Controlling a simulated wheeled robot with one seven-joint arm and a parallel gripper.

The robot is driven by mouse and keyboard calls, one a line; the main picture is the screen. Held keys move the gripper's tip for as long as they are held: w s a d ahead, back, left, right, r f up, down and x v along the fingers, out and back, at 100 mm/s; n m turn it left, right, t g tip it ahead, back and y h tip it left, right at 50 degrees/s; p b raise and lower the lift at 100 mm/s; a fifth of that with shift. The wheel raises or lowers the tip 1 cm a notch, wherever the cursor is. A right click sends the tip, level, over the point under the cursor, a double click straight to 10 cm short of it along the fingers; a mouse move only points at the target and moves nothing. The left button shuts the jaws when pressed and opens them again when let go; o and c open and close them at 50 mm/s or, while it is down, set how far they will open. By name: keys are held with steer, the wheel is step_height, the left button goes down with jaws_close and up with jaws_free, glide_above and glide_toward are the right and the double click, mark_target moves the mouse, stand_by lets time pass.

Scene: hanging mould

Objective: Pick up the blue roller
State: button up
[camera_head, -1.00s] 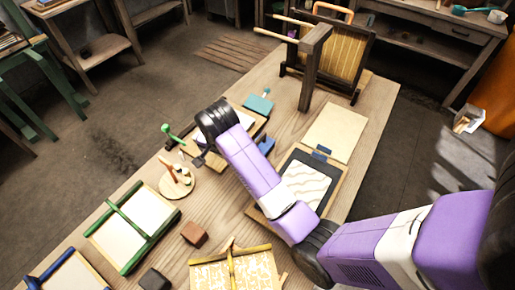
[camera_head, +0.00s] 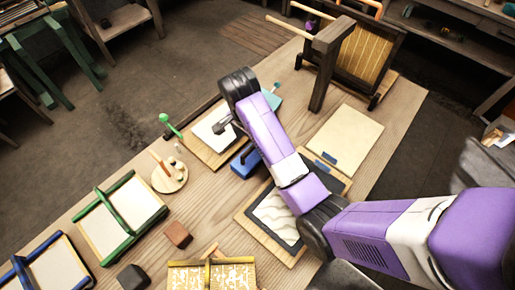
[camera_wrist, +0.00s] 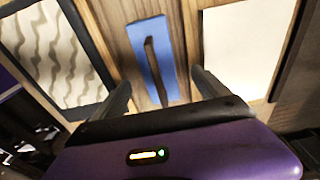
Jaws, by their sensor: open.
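The blue roller (camera_head: 243,165) lies on the wooden table between the wavy-patterned mould and a white sheet on a board, partly hidden by my arm. In the wrist view the roller (camera_wrist: 152,58) is an upright blue strip with a dark narrow bar along it. My gripper (camera_wrist: 160,92) is open, with one dark finger on each side of the roller's near end and nothing held. I cannot tell how far above the roller the fingers are. In the head view my arm hides most of the gripper.
The wavy mould (camera_head: 252,227) lies beside the roller, and a white sheet (camera_head: 208,133) on the other side. A dark wooden frame (camera_head: 325,75) stands at the back right. Green (camera_head: 97,248) and blue (camera_head: 88,285) frames lie at the left. A cream board (camera_head: 345,135) lies flat at right.

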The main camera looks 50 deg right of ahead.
mark_target(255, 152)
steer(key=f, duration=0.2)
steer(key=d+f, duration=0.1)
steer(key=f, duration=0.1)
steer(key=f+p, duration=0.1)
steer(key=f, duration=0.1)
steer(key=shift+s+d+f, duration=0.15)
steer(key=shift+s+f, duration=0.05)
steer(key=shift+s, duration=0.05)
steer(key=c, duration=1.2)
steer(key=shift+c, duration=0.8)
steer(key=shift+r, duration=0.15)
